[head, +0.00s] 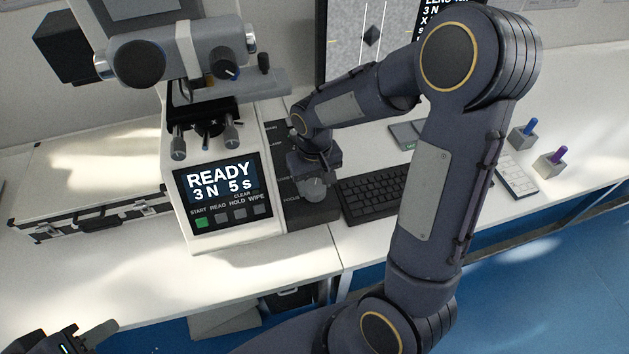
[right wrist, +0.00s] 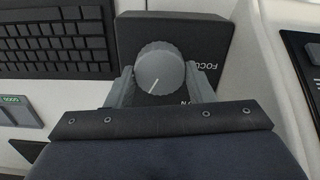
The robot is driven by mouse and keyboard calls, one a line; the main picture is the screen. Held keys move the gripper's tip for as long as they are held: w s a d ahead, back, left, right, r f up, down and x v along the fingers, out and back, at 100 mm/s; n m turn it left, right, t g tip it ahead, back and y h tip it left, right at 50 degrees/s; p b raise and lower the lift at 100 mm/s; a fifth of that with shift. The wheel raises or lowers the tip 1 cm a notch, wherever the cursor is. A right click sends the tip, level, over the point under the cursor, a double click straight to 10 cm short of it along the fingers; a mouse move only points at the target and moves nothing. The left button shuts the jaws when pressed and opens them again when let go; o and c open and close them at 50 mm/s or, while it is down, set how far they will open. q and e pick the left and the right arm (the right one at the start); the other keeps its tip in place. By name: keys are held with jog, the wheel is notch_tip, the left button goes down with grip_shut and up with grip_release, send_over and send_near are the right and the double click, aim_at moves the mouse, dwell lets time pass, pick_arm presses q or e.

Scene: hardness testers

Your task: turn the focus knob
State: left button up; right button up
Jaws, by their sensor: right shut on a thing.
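The focus knob (right wrist: 160,65) is a grey ribbed round dial with a white pointer line, on a dark panel (right wrist: 215,38) lettered FOCUS, partly hidden. In the right wrist view the line points down and slightly left. My right gripper (right wrist: 160,76) is shut on the knob, with one finger on each side. In the head view the knob (head: 313,188) shows below my right wrist, at the right of the tester (head: 235,235). The tester's screen reads READY, 3 N, 5 s. My left gripper (head: 75,340) is at the bottom left, partly cut off, away from the knob.
A black keyboard (head: 372,192) lies right of the knob panel. A monitor (head: 345,40) stands behind. Small blocks with blue and purple pegs (head: 552,163) stand at the far right. The white table's front left is clear.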

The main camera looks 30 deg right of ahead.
aim_at(315, 185)
jog(key=shift+m+b, duration=0.35)
jog(key=shift+m, duration=0.75)
jog(key=o, duration=1)
jog(key=shift+r, duration=3.95)
